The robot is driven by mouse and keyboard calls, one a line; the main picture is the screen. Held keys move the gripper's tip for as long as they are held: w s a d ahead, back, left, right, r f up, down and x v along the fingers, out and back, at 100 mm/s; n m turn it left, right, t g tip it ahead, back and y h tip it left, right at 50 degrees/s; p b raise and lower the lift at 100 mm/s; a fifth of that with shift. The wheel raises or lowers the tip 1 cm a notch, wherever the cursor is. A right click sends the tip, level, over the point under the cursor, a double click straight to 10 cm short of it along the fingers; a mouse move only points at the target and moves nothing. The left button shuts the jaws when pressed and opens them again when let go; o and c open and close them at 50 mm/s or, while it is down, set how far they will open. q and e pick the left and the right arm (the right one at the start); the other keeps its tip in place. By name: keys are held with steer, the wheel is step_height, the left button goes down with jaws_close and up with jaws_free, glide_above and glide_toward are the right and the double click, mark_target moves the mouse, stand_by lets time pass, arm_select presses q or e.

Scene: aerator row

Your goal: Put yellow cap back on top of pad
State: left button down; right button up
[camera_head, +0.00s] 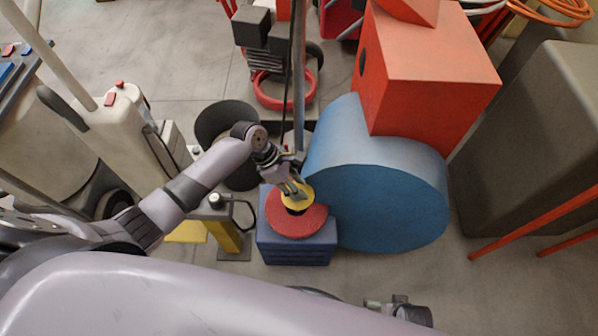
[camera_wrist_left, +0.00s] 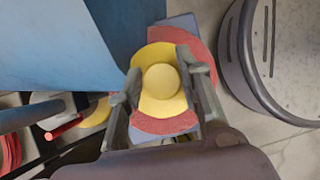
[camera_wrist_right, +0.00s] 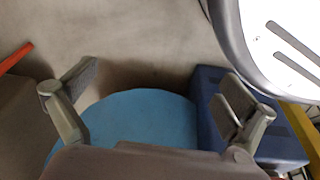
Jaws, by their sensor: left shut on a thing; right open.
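The yellow cap (camera_head: 298,196) is a round disc with a raised knob. My left gripper (camera_head: 291,188) is shut on it, over the red round pad (camera_head: 290,222). In the left wrist view the cap (camera_wrist_left: 161,82) sits between the two fingers (camera_wrist_left: 158,95), with the red pad (camera_wrist_left: 165,124) showing around it. I cannot tell whether the cap touches the pad. The pad lies on a blue box (camera_head: 292,250). My right gripper (camera_wrist_right: 155,95) is open and empty in the right wrist view.
A dark round bin (camera_head: 226,120) is behind. A yellow post (camera_head: 225,236) stands left of the blue box. Grey floor is open at the lower right.

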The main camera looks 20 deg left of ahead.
arm_select(q)
steer(key=shift+a+f+n, duration=0.2)
steer(key=shift+f+n, duration=0.1)
steer(key=shift+f, duration=0.05)
steer(key=shift+f+b, duration=0.2)
steer(key=shift+b, duration=0.15)
step_height(320, 180, down, 2)
steer(key=b, duration=0.2)
steer(key=shift+b, duration=0.35)
step_height(320, 180, down, 3)
steer(key=b, duration=0.3)
steer(key=shift+r+b, duration=0.1)
steer(key=shift+b, duration=0.3)
steer(key=shift+f+b, duration=0.2)
steer(key=shift+b, duration=0.15)
arm_select(e)
step_height(320, 180, up, 20)
steer(key=w+t, duration=0.1)
steer(key=w, duration=0.1)
steer(key=shift+r, duration=0.15)
steer(key=shift+w, duration=0.1)
